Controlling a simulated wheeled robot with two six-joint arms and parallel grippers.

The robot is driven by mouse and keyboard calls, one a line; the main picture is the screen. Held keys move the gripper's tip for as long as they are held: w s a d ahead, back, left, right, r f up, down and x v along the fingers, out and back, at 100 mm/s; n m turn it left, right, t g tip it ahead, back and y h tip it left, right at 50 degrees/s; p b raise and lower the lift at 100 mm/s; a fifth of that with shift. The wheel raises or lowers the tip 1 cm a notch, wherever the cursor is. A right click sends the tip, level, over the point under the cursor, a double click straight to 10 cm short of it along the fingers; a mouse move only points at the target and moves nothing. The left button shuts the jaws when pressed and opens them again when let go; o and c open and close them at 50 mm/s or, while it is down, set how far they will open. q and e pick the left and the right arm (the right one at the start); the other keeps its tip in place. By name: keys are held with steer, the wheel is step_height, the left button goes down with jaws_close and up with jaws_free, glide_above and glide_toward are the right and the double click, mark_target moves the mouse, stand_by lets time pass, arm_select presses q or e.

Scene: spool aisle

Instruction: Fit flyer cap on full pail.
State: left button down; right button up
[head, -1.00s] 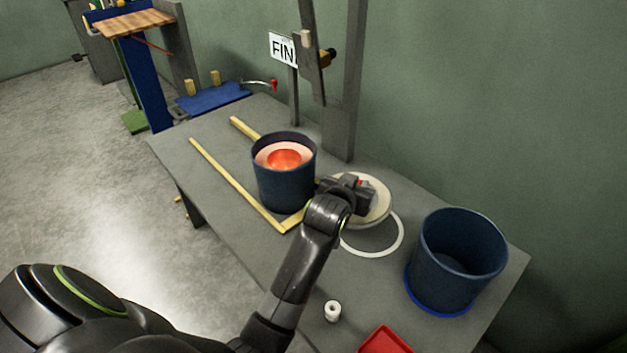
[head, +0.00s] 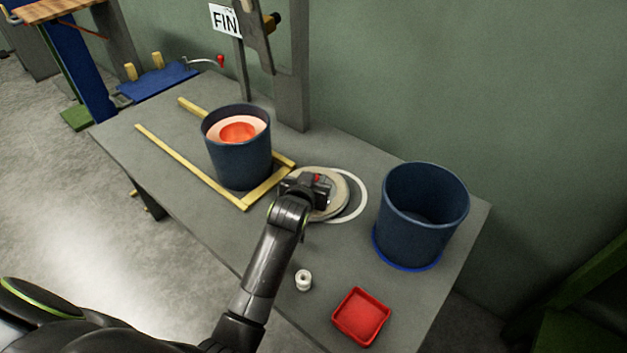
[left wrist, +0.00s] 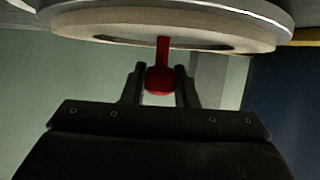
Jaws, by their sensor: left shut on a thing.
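The flyer cap is a cream disc (head: 338,203) with a red knob (head: 318,178). My left gripper (head: 314,183) is shut on that knob. In the left wrist view the red knob (left wrist: 160,80) sits between the two fingers (left wrist: 160,88), and the pale cap (left wrist: 110,25) spans the top of the picture. The full pail (head: 240,168) is dark blue, upright and open at the top, with a pale and orange-red filling (head: 238,131). The cap is to its right, over part of a white ring marking (head: 361,205); its height above the table is unclear. My right gripper is out of view.
Yellow strips (head: 190,168) edge the full pail's place. A blue empty-looking pail (head: 420,220) stands at right on a blue ring (head: 408,266). A red tray (head: 361,317) and a white spool (head: 303,281) lie near the front edge. A grey post (head: 292,70) rises behind.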

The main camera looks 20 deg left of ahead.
arm_select(q)
steer(key=shift+f, duration=0.1)
steer(key=c, duration=1.1)
jaws_free()
steer(key=shift+c, duration=0.2)
